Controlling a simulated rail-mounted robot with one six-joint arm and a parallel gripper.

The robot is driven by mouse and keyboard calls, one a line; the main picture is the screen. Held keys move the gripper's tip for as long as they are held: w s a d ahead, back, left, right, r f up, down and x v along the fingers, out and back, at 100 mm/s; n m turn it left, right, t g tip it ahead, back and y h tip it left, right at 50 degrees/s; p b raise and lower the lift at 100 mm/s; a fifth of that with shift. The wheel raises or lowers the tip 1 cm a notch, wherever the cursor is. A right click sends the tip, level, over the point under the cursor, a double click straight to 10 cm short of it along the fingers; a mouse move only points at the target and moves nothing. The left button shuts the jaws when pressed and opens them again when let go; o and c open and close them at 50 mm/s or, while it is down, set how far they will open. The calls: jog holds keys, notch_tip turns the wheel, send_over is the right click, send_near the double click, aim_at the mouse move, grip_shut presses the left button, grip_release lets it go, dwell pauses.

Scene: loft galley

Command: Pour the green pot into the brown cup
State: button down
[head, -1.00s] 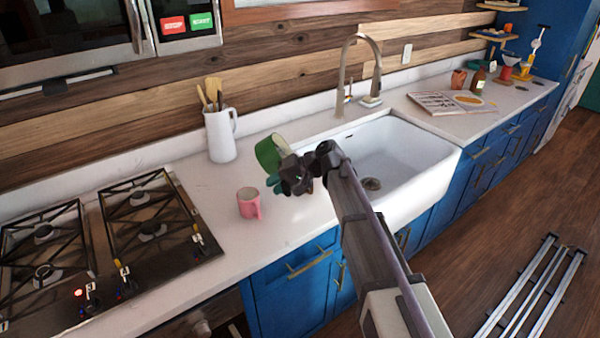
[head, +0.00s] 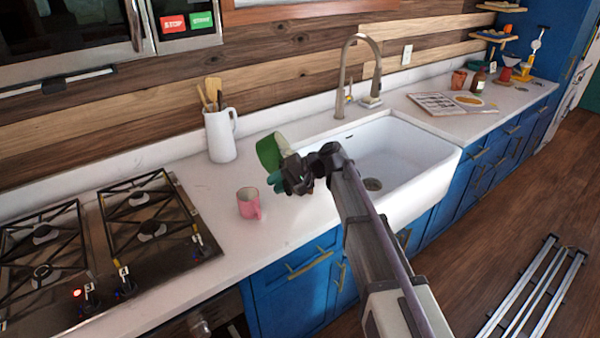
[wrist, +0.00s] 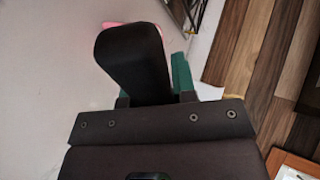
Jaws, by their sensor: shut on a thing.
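The green pot (head: 268,153) is held tilted in the air above the counter, left of the sink, in the head view. My gripper (head: 286,178) is shut on it, at its right side. A strip of green also shows behind the dark finger in the wrist view (wrist: 181,75). A pink mug (head: 248,203) stands upright on the counter, below and left of the pot and apart from it. A small reddish-brown cup (head: 459,80) stands far off on the counter, right of the sink. The pot's contents cannot be seen.
A white pitcher with utensils (head: 221,137) stands behind the pink mug. The gas hob (head: 130,250) is to the left. The white sink (head: 425,150) and tall faucet (head: 343,75) are to the right. An open book (head: 440,104) lies beyond the sink.

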jog(key=shift+d+r+y, duration=0.1)
jog(key=shift+d+y, duration=0.05)
jog(key=shift+y, duration=0.15)
dwell(0.4)
jog(key=shift+w+d+f+y+b, duration=0.1)
jog(key=shift+d+f+y+b, duration=0.25)
jog(key=shift+b, duration=0.65)
jog(key=shift+d+f+y+b, duration=0.1)
jog(key=shift+y+b, duration=0.45)
jog(key=shift+b, duration=0.4)
dwell(0.4)
jog(key=shift+d+r+y+b, duration=0.3)
jog(key=shift+d+y+b, duration=0.5)
jog(key=shift+y+b, duration=0.15)
dwell(0.9)
jog(key=shift+w+d+r+g+y+b, duration=0.15)
jog(key=shift+d+g+y+b, duration=0.15)
jog(key=shift+y+b, duration=0.45)
jog(key=shift+w+d+r+g+y+b, duration=0.15)
jog(key=shift+d+y+b, duration=0.25)
jog(key=shift+b, duration=0.55)
dwell(1.1)
